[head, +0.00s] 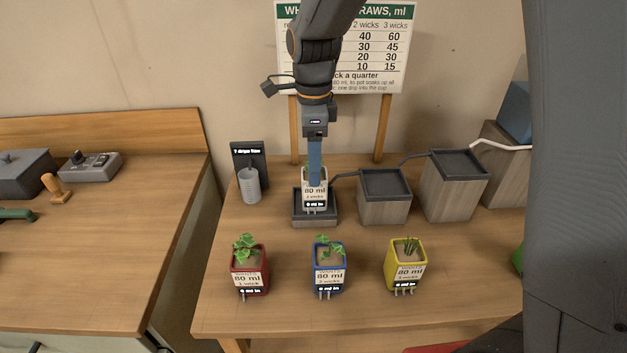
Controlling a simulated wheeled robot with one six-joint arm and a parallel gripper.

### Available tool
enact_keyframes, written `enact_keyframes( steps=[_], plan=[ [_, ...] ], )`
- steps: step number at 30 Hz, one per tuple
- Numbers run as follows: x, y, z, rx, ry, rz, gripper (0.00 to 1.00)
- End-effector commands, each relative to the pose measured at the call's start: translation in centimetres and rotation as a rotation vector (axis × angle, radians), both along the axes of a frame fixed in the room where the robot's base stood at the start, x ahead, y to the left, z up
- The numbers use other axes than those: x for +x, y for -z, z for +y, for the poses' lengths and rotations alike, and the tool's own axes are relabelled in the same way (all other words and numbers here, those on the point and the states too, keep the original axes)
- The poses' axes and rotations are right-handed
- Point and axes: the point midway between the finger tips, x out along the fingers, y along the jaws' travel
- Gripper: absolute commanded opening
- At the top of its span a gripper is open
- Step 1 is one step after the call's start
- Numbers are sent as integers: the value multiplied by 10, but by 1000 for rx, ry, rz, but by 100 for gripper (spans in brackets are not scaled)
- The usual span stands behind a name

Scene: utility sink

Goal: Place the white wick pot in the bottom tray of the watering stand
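The white wick pot (316,202), with a label reading 80 ml and wicks hanging at its front, is upright at the lowest, leftmost tray (297,219) of the stepped watering stand. It appears to be within the tray's rim, but I cannot tell whether its base touches the tray floor. My gripper (315,178) points straight down at the pot from above. Its blue fingers overlap the pot's top in the view and hide the plant and back rim. The fingers are seen edge-on, so their grip is unclear.
Red (249,281), blue (330,278) and yellow (406,277) pots stand along the table front. Higher trays (384,183) (457,163) step up rightward, joined by tubes. A grey cylinder (250,187) stands close left of the bottom tray. A chart board (400,80) stands behind.

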Motion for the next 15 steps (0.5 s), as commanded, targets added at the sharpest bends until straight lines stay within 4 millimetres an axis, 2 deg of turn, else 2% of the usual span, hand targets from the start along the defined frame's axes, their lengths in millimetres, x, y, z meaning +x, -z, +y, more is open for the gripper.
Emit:
enact_keyframes(
  steps=[1, 6, 12, 15],
  plan=[
    [1, -9, 0, 1, 0, -4, 66],
    [1, -28, 0, 1, 0, -2, 66],
    [-1, -34, -1, 0, -4, 0, 66],
    [-4, -32, -7, 1, -50, -2, 66]
  ],
)
